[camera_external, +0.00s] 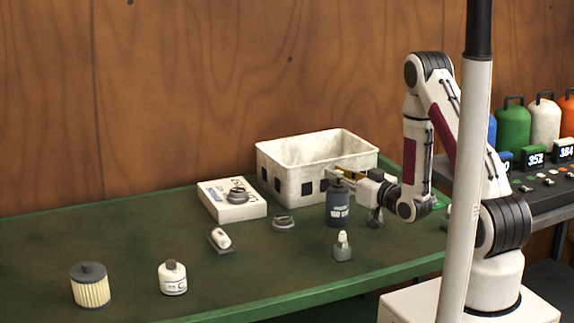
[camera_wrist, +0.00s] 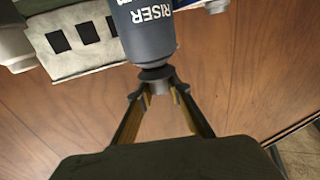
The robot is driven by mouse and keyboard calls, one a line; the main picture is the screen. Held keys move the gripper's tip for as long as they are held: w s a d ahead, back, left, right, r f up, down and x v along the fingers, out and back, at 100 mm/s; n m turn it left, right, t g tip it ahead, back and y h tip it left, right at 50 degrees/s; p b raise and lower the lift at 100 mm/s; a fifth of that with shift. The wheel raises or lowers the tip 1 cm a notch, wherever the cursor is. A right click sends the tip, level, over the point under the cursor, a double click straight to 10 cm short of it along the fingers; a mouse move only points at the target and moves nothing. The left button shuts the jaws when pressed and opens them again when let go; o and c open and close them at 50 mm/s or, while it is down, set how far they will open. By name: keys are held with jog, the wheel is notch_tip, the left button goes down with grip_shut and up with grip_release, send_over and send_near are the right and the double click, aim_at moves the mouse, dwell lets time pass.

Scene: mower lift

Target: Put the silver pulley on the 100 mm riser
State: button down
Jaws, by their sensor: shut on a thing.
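The riser (camera_external: 340,210) is a dark blue cylinder standing upright on the green table, in front of the white crate. In the wrist view the riser (camera_wrist: 148,32) shows the word RISER on its side. My gripper (camera_external: 338,178) is at the riser's top. In the wrist view my gripper (camera_wrist: 157,92) has its fingertips closed around the short grey hub of a small dark-grey and silver piece (camera_wrist: 156,75), which looks like the pulley. This piece lines up with the riser's end. Whether it rests on the riser or hovers just above, I cannot tell.
The white crate (camera_external: 312,158) stands close behind. A white box (camera_external: 230,208) carries a grey pulley-like part (camera_external: 238,194); another such part (camera_external: 284,223) lies on the table.

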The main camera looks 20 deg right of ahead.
jog(key=c, duration=1.9)
grip_release()
jog(key=shift+r, duration=0.1)
jog(key=shift+v, duration=3.8)
jog(key=shift+w+r, duration=0.1)
jog(key=s+d+r+m+g+h, duration=0.1)
jog(key=s+d+r+g+h, duration=0.15)
jog(key=s+r+g, duration=0.35)
jog(key=s+d+r+m+g+h, duration=0.1)
jog(key=s+d+r+g+h, duration=0.2)
jog(key=r, duration=0.4)
jog(key=s+a+r+g, duration=0.1)
jog(key=s, duration=0.6)
jog(key=s+a+r+g, duration=0.1)
jog(key=s, duration=0.6)
jog(key=s+a+r+m, duration=0.1)
jog(key=s, duration=0.7)
jog(key=shift+a+r+g+y, duration=0.25)
jog(key=shift+a+g, duration=0.05)
jog(key=shift+g, duration=0.1)
